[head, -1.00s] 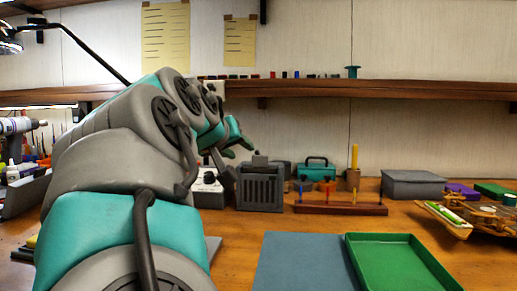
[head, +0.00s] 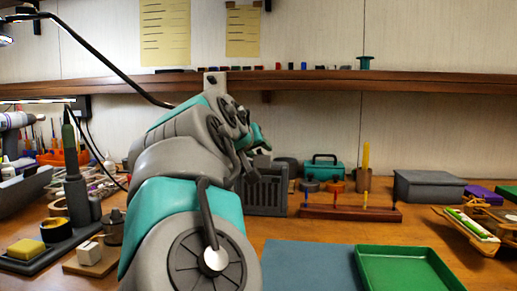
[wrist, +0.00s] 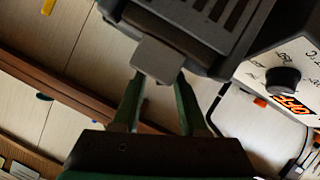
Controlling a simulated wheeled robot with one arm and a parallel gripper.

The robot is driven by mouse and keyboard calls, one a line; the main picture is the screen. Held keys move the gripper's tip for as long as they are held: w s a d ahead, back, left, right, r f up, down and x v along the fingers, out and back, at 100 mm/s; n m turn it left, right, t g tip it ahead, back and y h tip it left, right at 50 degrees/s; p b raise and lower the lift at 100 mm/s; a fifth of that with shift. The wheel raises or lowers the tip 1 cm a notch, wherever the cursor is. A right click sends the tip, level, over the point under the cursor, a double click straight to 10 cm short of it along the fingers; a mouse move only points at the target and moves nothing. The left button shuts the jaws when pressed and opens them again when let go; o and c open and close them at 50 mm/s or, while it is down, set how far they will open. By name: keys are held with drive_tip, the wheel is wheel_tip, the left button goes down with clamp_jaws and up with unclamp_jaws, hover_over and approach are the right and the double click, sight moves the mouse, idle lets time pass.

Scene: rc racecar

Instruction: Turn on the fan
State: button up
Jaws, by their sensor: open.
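The fan appears to be the dark grey box with vertical slots (head: 266,197) on the bench, partly hidden behind my arm. In the wrist view the slotted box (wrist: 215,22) fills the top, tilted, with a light grey tab (wrist: 158,60) sticking out from its edge. My gripper (wrist: 158,76) is open, its two green fingers apart on either side of the tab's outer end. I cannot tell whether they touch it. In the head view my gripper (head: 260,143) is small, just above the box, its fingertips unclear.
A teal case (head: 322,168), a wooden rack (head: 350,213) and a grey bin (head: 428,186) stand to the right. A wooden shelf (head: 430,87) runs behind. A green tray (head: 405,270) lies in front.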

drive_tip(key=shift+w+d+f, duration=0.15)
drive_tip(key=shift+w, duration=0.3)
clamp_jaws()
idle(0.3)
